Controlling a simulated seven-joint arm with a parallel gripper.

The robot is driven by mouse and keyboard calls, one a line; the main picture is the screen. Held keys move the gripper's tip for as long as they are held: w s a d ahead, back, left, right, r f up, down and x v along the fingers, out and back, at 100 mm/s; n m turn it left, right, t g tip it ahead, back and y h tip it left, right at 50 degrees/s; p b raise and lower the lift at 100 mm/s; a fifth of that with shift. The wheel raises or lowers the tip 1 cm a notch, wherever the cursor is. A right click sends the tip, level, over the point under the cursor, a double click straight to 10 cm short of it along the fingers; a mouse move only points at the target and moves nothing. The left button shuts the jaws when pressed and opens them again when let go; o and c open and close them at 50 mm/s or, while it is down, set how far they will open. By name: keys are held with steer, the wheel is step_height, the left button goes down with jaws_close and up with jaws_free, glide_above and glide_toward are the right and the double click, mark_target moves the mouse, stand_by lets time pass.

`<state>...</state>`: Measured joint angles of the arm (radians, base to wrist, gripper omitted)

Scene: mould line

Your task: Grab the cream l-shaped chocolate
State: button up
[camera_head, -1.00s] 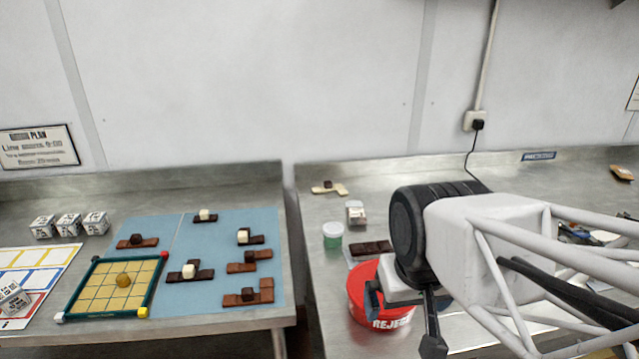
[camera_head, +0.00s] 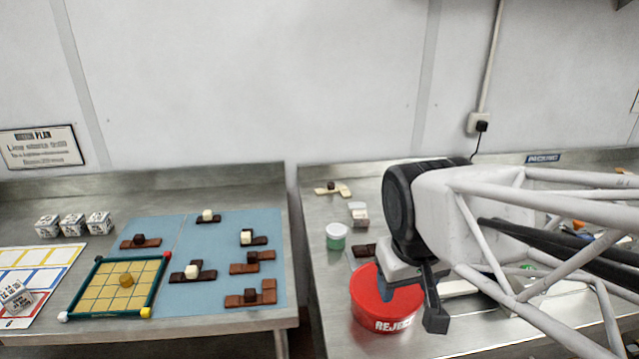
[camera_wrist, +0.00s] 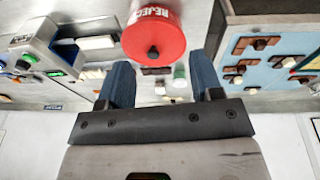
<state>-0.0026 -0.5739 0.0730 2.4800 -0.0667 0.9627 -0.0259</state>
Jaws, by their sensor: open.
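The cream L-shaped chocolate (camera_head: 333,190) lies flat on the right steel table, near its back left. A small dark knob stands on it. In the wrist view, a small cream piece (camera_wrist: 195,92) that appears to be the same one shows near the right finger. My gripper (camera_head: 410,298) is open and empty; in the head view it appears over the red reject bucket, in front of and to the right of the cream piece. Both blue fingers show apart in the wrist view (camera_wrist: 162,82).
The red reject bucket (camera_head: 385,310), a green jar (camera_head: 336,238), a small box (camera_head: 359,216) and a dark chocolate bar (camera_head: 365,250) stand near my gripper. A blue mat (camera_head: 215,290) with several dark pieces lies on the left table, across a gap.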

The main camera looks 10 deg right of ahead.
steer(key=w+d+r+n+g+h, duration=0.1)
steer(key=w+r+n+h, duration=0.1)
steer(key=w, duration=0.7)
steer(key=w+d+r+n+g+h, duration=0.1)
steer(key=w+n, duration=0.2)
steer(key=w, duration=0.6)
steer(key=n+t+h, duration=0.1)
steer(key=n+h, duration=0.9)
steer(key=n, duration=0.4)
glide_above(317, 191)
steer(key=a, duration=0.2)
step_height(317, 191, down, 21)
steer(key=shift+s+a+f, duration=0.1)
steer(key=shift+x, duration=1.25)
